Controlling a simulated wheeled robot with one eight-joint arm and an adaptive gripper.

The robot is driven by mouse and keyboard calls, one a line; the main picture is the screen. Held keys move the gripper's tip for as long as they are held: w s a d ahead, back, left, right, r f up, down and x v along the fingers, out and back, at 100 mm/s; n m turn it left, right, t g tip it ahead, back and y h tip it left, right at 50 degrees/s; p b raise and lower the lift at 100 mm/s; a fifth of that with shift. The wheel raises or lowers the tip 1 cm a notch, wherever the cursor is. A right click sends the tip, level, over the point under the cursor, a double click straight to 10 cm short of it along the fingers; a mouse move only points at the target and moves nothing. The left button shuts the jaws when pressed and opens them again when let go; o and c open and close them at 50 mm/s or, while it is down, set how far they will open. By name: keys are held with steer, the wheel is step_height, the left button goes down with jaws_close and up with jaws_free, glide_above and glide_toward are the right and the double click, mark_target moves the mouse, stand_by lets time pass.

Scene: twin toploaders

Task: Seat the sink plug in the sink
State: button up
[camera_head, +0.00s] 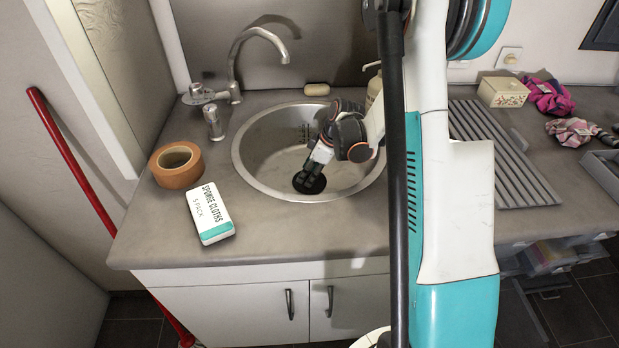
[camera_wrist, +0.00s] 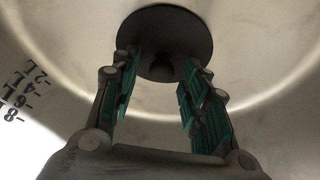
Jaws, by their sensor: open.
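The sink (camera_head: 247,165) is a round steel basin set in the grey counter. The sink plug (camera_head: 313,186) is a dark disc at the bottom of the basin, partly covered by my gripper in the head view. In the wrist view the plug (camera_wrist: 165,25) is a black disc with a small knob at its middle. My gripper (camera_head: 308,182) reaches down into the basin over the plug. Whether the plug sits flush in the drain cannot be told.
A faucet (camera_head: 234,70) arches behind the basin. A tape roll (camera_head: 177,166), a sponge cloths pack (camera_head: 209,213) and a small shaker (camera_head: 213,122) stand left of it. A soap bar (camera_head: 316,90) lies behind. A ribbed drainer (camera_head: 500,155) is on the right.

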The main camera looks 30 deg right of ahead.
steer(key=v, duration=1.2)
